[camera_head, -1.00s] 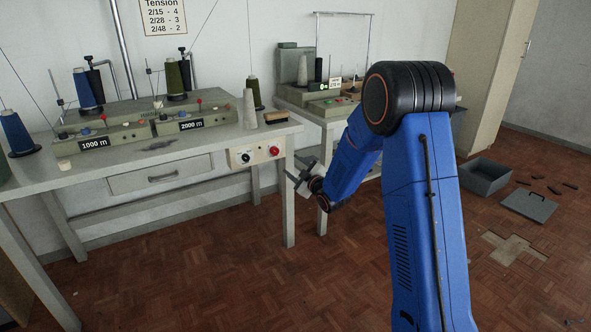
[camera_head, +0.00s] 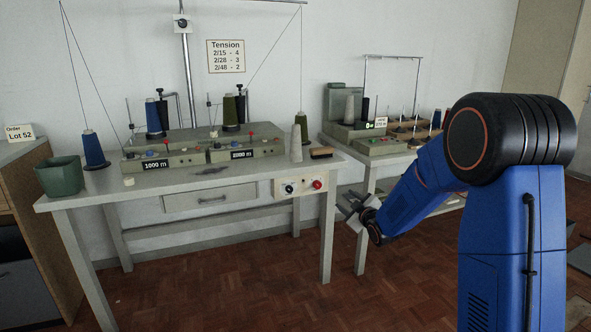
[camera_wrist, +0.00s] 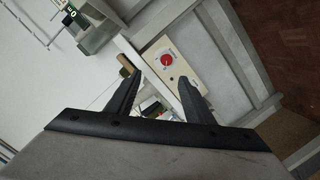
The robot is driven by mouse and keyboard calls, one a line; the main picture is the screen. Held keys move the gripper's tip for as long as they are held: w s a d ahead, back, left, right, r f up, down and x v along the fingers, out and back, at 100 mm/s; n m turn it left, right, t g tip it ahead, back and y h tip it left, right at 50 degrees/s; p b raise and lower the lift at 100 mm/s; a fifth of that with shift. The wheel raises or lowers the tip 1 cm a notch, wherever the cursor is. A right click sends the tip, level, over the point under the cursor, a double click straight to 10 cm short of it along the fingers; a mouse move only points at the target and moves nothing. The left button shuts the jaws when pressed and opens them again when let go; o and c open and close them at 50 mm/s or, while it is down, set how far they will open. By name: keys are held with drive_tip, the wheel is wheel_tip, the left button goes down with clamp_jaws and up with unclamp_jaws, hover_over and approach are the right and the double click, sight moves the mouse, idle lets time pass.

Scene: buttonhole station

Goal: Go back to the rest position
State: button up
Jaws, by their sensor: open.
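My gripper (camera_head: 352,210) is at the end of my blue arm, in front of the gap between the two tables in the head view. In the wrist view its two dark fingers (camera_wrist: 158,95) are spread apart with nothing between them. Beyond them shows the control panel with a red button (camera_wrist: 166,60), which is also on the table's front in the head view (camera_head: 317,184). The gripper appears clear of the table.
The winding table (camera_head: 130,193) carries two winder units, several yarn cones and a brush (camera_head: 322,153). A green bin (camera_head: 60,176) stands at its left end. A second table (camera_head: 352,148) with a machine is behind my arm. The parquet floor (camera_head: 240,285) in front is clear.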

drive_tip(key=s+d+r+m+g+h, duration=0.1)
drive_tip(key=s+d+r+m+g, duration=0.1)
drive_tip(key=s, duration=0.6)
drive_tip(key=s+d+r+m+g+h, duration=0.1)
drive_tip(key=s+d+r+m+h, duration=0.15)
drive_tip(key=s, duration=0.55)
drive_tip(key=s+d+r+m+g+h, duration=0.1)
drive_tip(key=s+d+r+m+g, duration=0.15)
drive_tip(key=s, duration=0.55)
drive_tip(key=s+f+m+g, duration=0.1)
drive_tip(key=s+m+g, duration=0.1)
drive_tip(key=s, duration=1.4)
drive_tip(key=s+f+m+g, duration=0.2)
drive_tip(key=s+g, duration=0.1)
drive_tip(key=s, duration=1.3)
drive_tip(key=shift+s+a+f, duration=0.3)
drive_tip(key=shift+s+a, duration=0.05)
drive_tip(key=shift+a, duration=0.05)
drive_tip(key=shift+g+y, duration=0.25)
